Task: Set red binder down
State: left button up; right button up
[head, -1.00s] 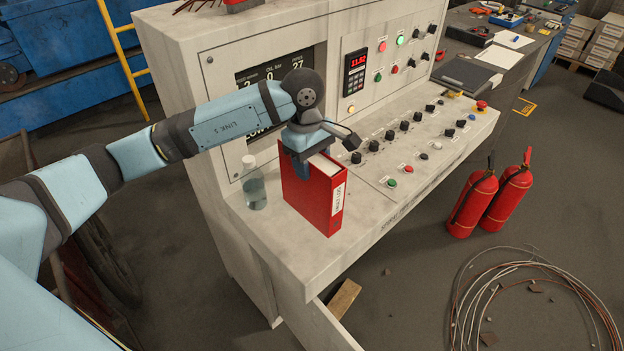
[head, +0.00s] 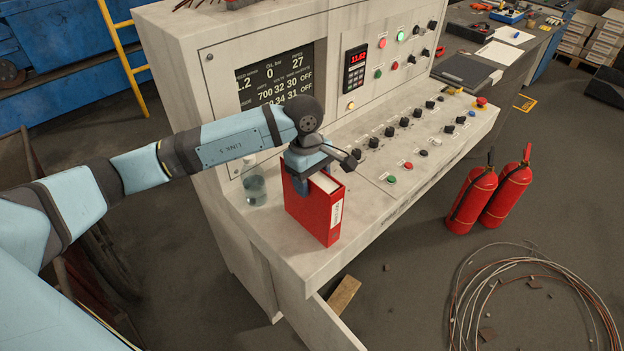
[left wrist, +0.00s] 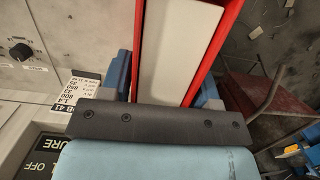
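The red binder (head: 316,212) is upright on or just above the pale ledge (head: 285,258) at the front of the control console; I cannot tell whether its base touches. A white label is on its spine. My left gripper (head: 300,184) is over its top, pointing down, with blue fingers on both sides. In the left wrist view the binder (left wrist: 178,45) lies between the two fingers (left wrist: 166,88), both close against its covers. My right gripper is not in view.
A clear bottle (head: 255,190) stands on the ledge left of the binder, partly hidden by my arm. Knobs and buttons (head: 392,180) cover the ledge to the right. Two red fire extinguishers (head: 472,200) stand on the floor.

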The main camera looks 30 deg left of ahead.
pick_arm(q)
jog(key=shift+o, duration=1.2)
jog(key=shift+r, duration=0.1)
jog(key=shift+r+p, duration=0.2)
jog(key=shift+p, duration=0.1)
jog(key=r, duration=0.3)
jog(key=a+r+b, duration=0.1)
jog(key=r, duration=0.3)
jog(key=r+b, duration=0.1)
jog(key=r, duration=0.2)
jog(key=shift+w+a+r, duration=0.2)
jog(key=shift+w+a, duration=0.05)
jog(key=shift+w, duration=0.05)
jog(key=shift+r, duration=0.65)
